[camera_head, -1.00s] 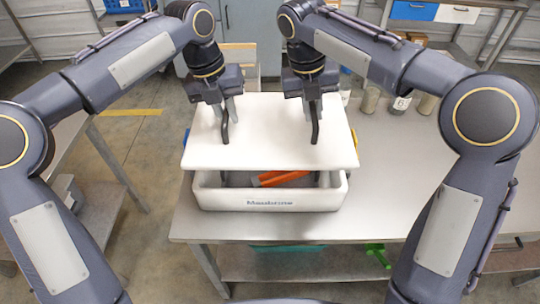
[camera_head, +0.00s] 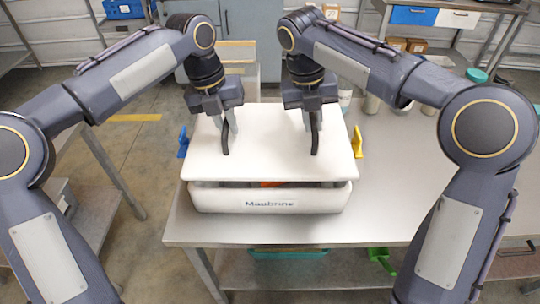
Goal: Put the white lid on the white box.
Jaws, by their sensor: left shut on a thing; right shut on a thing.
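The white lid (camera_head: 268,160) is a flat panel held level just above the white box (camera_head: 320,199). The box stands on the table near its front edge, with dark lettering on its front wall. A narrow dark gap shows between the lid's front edge and the box rim. Something orange (camera_head: 271,184) inside the box shows through this gap. My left gripper (camera_head: 225,140) is shut at the left part of the lid, and my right gripper (camera_head: 314,140) is shut at the right part. What exactly the fingertips grasp is hard to see.
A blue latch (camera_head: 183,142) and a yellow latch (camera_head: 357,142) stick out beside the lid. Jars (camera_head: 372,103) stand at the back right of the metal table (camera_head: 400,190). The table's right side is clear. A green object (camera_head: 381,259) lies on the lower shelf.

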